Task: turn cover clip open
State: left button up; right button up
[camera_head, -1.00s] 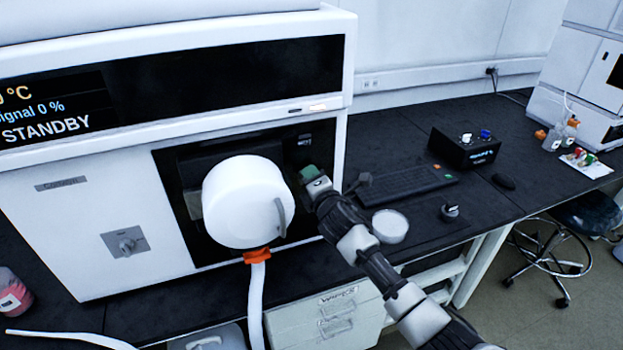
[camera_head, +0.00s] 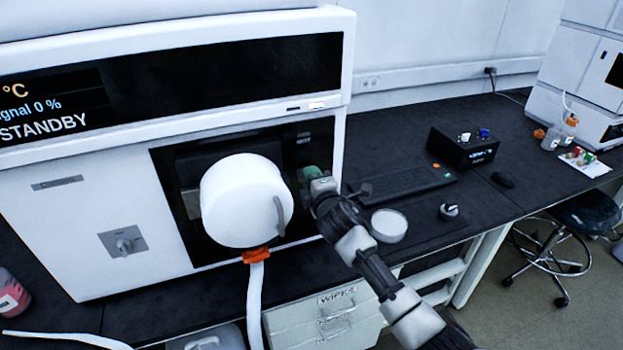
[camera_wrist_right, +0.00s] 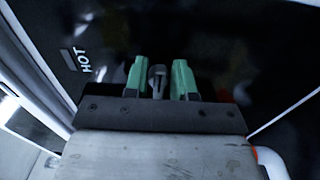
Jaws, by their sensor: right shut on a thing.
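The cover clip (camera_wrist_right: 157,80) is a small grey metal piece on the dark front panel, seen in the right wrist view between two green fingertips. My right gripper (camera_wrist_right: 160,82) is shut on it; in the head view the gripper (camera_head: 312,178) reaches the panel just right of the white round cover (camera_head: 240,200). In the head view the clip is hidden by the gripper. The cover has a grey curved handle and stands in front of the dark recess. My left gripper is not in view.
An orange clamp (camera_head: 256,256) joins a white hose (camera_head: 256,305) below the cover. A round white dish (camera_head: 389,225), a keyboard (camera_head: 400,186) and a black box (camera_head: 463,148) are on the bench to the right. A grey knob (camera_head: 124,242) is on the instrument's left panel.

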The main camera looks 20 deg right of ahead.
jog(key=shift+f, duration=0.15)
jog(key=o, duration=0.7)
jog(key=s, duration=0.5)
jog(key=s+b, duration=0.1)
jog(key=s, duration=0.5)
jog(key=shift+d, duration=0.2)
